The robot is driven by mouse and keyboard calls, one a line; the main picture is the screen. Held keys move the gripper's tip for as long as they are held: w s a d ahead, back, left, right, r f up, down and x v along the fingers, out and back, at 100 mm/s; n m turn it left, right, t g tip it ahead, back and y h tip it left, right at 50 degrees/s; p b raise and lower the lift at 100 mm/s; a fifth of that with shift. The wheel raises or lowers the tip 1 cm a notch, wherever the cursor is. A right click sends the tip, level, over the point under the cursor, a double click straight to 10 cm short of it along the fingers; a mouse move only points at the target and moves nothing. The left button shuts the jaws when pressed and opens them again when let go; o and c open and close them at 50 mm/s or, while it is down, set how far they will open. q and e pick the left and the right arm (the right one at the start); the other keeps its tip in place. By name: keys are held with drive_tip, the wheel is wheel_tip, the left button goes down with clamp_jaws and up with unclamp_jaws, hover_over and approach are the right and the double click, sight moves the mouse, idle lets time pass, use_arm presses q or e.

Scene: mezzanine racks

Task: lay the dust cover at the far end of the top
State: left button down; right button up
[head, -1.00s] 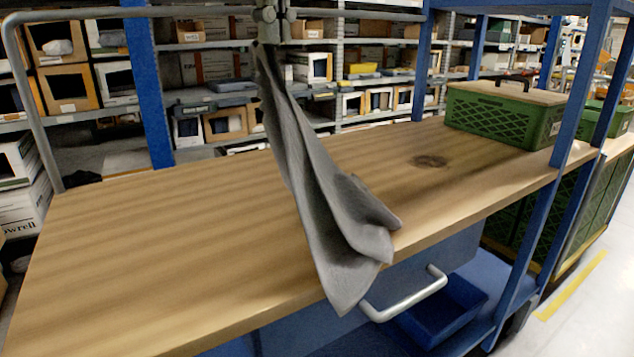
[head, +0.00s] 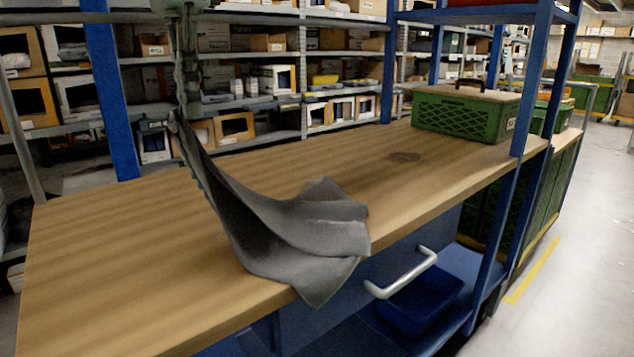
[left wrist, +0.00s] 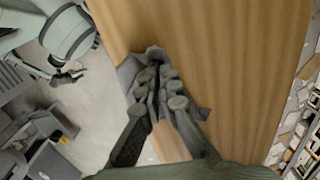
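The dust cover (head: 285,235) is a grey cloth. Its upper corner is pinched in my left gripper (head: 173,118), above the wooden top (head: 110,240). The cloth slopes down to the right from there, and its lower folds lie on the top near the front edge, with a corner hanging over it. In the left wrist view, my left gripper (left wrist: 158,85) is closed on the grey cloth (left wrist: 130,70), which is mostly hidden behind the fingers. My right gripper (left wrist: 65,76) shows small at the upper left, away from the top; its opening is unclear.
A green crate (head: 465,117) with a lid stands at the top's far right end. Blue posts (head: 532,80) rise along the edges. A drawer handle (head: 402,273) juts out below the front edge. The middle stretch is clear.

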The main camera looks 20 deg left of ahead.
use_arm(q)
drive_tip(key=w+a+f+p, duration=0.2)
drive_tip(key=w+a+f, duration=0.5)
drive_tip(key=a+f, duration=0.2)
drive_tip(key=shift+w+f+p, duration=0.25)
drive_tip(key=shift+f+p, duration=0.1)
drive_tip(key=shift+f, duration=0.7)
use_arm(e)
drive_tip(key=s+f, duration=0.3)
drive_tip(key=f, duration=0.4)
drive_tip(key=shift+s+d+f+g, duration=0.35)
drive_tip(key=shift+s+d+g, duration=0.05)
drive_tip(key=shift+d, duration=0.05)
use_arm(q)
drive_tip(key=c, duration=1.1)
unclamp_jaws()
drive_tip(key=shift+o, duration=0.2)
